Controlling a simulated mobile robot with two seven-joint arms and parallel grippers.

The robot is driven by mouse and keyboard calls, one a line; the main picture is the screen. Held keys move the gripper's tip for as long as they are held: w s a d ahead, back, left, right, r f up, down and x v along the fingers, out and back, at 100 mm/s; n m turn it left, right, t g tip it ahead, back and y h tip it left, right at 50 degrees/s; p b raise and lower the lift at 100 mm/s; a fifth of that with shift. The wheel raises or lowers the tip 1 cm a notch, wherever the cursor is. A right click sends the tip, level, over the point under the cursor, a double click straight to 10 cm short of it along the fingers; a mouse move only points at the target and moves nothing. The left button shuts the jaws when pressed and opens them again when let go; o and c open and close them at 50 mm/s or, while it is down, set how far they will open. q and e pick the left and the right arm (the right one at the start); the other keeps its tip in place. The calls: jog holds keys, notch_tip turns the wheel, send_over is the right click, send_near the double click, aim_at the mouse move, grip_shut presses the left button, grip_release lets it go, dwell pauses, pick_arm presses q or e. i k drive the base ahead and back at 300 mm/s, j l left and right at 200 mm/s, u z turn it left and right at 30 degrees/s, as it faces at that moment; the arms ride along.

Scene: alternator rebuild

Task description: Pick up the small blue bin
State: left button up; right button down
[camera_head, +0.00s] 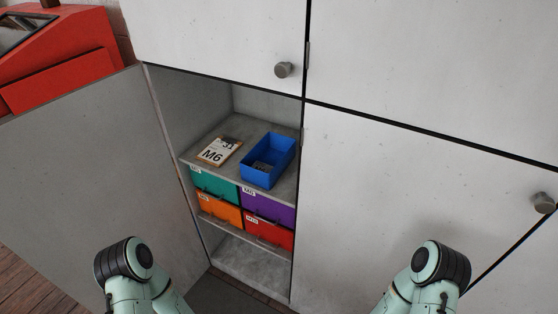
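The small blue bin (267,161) stands upright on a grey shelf (236,127) inside an open cabinet compartment. It is open at the top, and some small grey items lie in its bottom. Both of my arms come in at the bottom of the picture, one on the left and one on the right of the compartment, well apart from the bin. Neither gripper shows; only arm links are in view.
Below the shelf are teal (214,186), purple (266,205), orange (220,210) and red (269,232) drawers. White doors with round knobs (283,70) are above and right. A grey panel (90,160) stands left, a red cabinet (60,65) behind it.

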aim_at(277, 151)
jog(key=i+j+z, duration=0.1)
jog(key=z, duration=0.25)
jog(key=i+j+z, duration=0.1)
jog(key=z, duration=0.3)
jog(key=j+z, duration=0.35)
jog(key=i+j+z, duration=0.15)
jog(key=j, duration=0.3)
jog(key=j+z, duration=0.15)
jog(key=j, duration=0.3)
jog(key=i, duration=0.05)
